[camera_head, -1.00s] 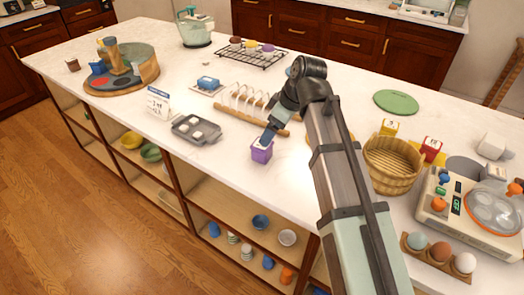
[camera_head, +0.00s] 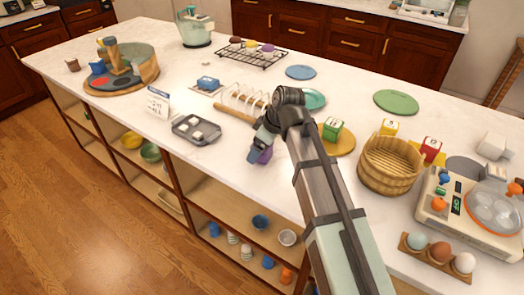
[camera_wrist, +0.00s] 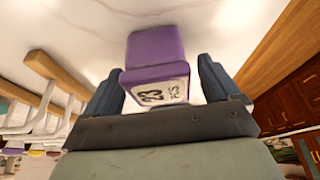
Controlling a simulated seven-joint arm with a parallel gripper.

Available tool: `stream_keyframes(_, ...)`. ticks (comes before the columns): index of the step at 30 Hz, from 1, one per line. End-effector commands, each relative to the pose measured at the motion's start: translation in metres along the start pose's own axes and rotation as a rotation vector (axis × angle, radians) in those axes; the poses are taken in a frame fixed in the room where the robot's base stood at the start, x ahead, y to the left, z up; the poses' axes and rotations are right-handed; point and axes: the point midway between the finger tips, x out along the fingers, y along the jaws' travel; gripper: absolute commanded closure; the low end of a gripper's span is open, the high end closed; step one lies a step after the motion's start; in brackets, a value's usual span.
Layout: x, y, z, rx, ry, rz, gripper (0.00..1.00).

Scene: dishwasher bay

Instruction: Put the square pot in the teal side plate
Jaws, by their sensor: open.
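The square pot, purple with a white label, stands on the counter near its front edge; in the head view (camera_head: 265,157) it is mostly hidden behind my gripper. In the wrist view the pot (camera_wrist: 155,48) shows between the two fingers, its label reading 23. My gripper (camera_head: 257,150) is open, with one finger on each side of the pot; it also shows in the wrist view (camera_wrist: 158,80). Whether a finger touches the pot I cannot tell. The teal side plate (camera_head: 315,98) lies flat behind my arm, partly hidden by it, and looks empty.
A wooden rolling pin (camera_head: 232,114) and a white rack (camera_head: 247,98) stand just behind the pot. A grey tray (camera_head: 183,133) is to the left. A green box (camera_head: 332,128) on a yellow plate (camera_head: 345,146) and a basket (camera_head: 375,178) are to the right.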

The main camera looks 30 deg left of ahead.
Motion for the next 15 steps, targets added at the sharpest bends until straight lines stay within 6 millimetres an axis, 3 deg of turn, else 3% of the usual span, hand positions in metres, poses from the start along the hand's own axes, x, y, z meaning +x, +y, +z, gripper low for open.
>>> stream_keyframes(8, 0.0059, 0.0001, 0.0, 0.0, 0.0, 0.001, 0.11)
stream_keyframes(15, 0.0057, 0.0001, 0.0001, 0.0, 0.0, 0.001, 0.32)
